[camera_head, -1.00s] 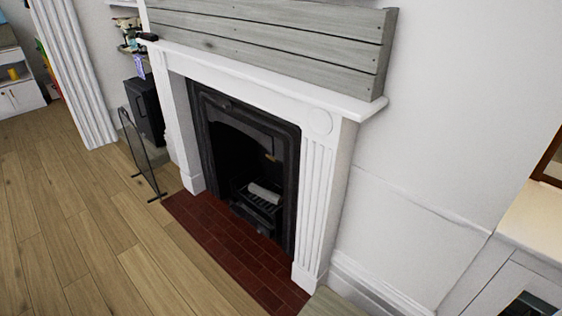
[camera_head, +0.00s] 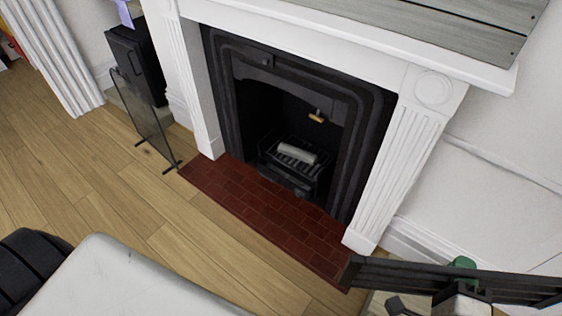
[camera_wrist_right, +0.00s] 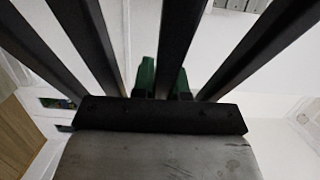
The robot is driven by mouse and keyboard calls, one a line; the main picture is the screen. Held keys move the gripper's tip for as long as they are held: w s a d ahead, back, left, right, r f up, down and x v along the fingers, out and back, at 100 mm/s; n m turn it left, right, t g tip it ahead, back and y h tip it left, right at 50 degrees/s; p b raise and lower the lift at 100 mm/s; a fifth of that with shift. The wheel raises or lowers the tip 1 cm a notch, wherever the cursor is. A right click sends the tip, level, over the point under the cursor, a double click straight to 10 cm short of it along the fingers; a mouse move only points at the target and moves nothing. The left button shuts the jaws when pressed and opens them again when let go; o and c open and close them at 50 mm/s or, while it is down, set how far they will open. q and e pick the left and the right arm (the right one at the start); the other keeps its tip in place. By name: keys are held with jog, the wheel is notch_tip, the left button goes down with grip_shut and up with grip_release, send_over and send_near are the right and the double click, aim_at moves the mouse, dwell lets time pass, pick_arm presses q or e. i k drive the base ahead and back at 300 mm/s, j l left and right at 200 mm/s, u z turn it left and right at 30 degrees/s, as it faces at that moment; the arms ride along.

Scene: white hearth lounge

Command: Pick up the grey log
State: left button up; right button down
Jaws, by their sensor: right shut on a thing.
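The grey log (camera_head: 296,153) is a pale, short cylinder lying on the black fire grate (camera_head: 318,180) inside the fireplace. My right gripper (camera_head: 462,266) is at the lower right, well apart from the log. It is shut on a long, dark barred thing (camera_head: 395,274). In the right wrist view, the green fingertips of my right gripper (camera_wrist_right: 163,82) show behind the crossbar of the dark barred thing (camera_wrist_right: 160,116), with several dark bars running upward. The log does not show in that view. My left gripper is not in view.
A white fireplace surround (camera_head: 415,140) with a mantel shelf (camera_head: 370,52) frames the opening. A red tile hearth (camera_head: 255,205) lies in front. A dark fire screen (camera_head: 140,115) stands left. Wood floor (camera_head: 120,210) is clear. A small orange-brown thing (camera_head: 316,118) shows in the opening.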

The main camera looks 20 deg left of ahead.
aim_at(304, 156)
jog(key=i+j, duration=0.15)
jog(key=j, duration=0.25)
jog(key=i+j+z, duration=0.15)
jog(key=j, duration=0.2)
jog(key=i+j, duration=0.15)
jog(key=j, duration=0.25)
jog(key=i+j+z, duration=0.1)
jog(key=j, duration=0.3)
jog(key=i+j+z, duration=0.1)
jog(key=j, duration=0.35)
jog(key=i, duration=0.1)
